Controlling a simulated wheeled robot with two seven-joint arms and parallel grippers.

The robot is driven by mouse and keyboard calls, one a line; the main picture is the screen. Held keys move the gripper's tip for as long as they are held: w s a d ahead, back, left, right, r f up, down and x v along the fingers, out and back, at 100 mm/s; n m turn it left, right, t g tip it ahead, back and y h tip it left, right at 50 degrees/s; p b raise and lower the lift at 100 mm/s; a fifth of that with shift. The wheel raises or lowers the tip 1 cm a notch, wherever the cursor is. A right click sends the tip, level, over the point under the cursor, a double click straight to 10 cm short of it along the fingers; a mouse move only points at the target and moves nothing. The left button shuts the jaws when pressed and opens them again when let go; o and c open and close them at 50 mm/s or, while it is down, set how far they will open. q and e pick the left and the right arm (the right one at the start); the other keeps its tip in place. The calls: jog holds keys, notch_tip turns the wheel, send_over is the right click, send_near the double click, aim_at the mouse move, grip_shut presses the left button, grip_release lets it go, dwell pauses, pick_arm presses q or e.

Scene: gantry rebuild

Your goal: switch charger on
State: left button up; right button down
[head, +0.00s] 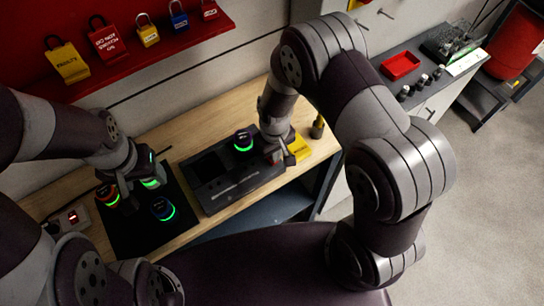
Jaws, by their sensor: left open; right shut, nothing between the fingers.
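A dark box with recessed bays, which looks like the charger (216,187), sits on the wooden bench. A round device with a green light ring (243,141) stands in its back right part. A small pale box with a lit red switch (72,217) lies at the bench's left; I cannot tell if it belongs to the charger. My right gripper (277,157) is shut and empty at the charger's right end; I cannot tell if it touches. My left gripper (128,193) is open over the black mat (130,233), close to green-lit round devices; its fingers are partly hidden.
Another green-lit round device (163,208) stands on the mat. A yellow object (299,147) lies just right of my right gripper. Padlocks and tags hang from a red board (130,30) behind. A side counter holds a red tray (400,66).

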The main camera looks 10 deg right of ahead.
jog(key=shift+f+b, duration=0.7)
jog(key=shift+f, duration=0.2)
dwell(0.8)
notch_tip(320, 180, up, 7)
jog(key=p, duration=0.6)
jog(key=shift+r, duration=0.1)
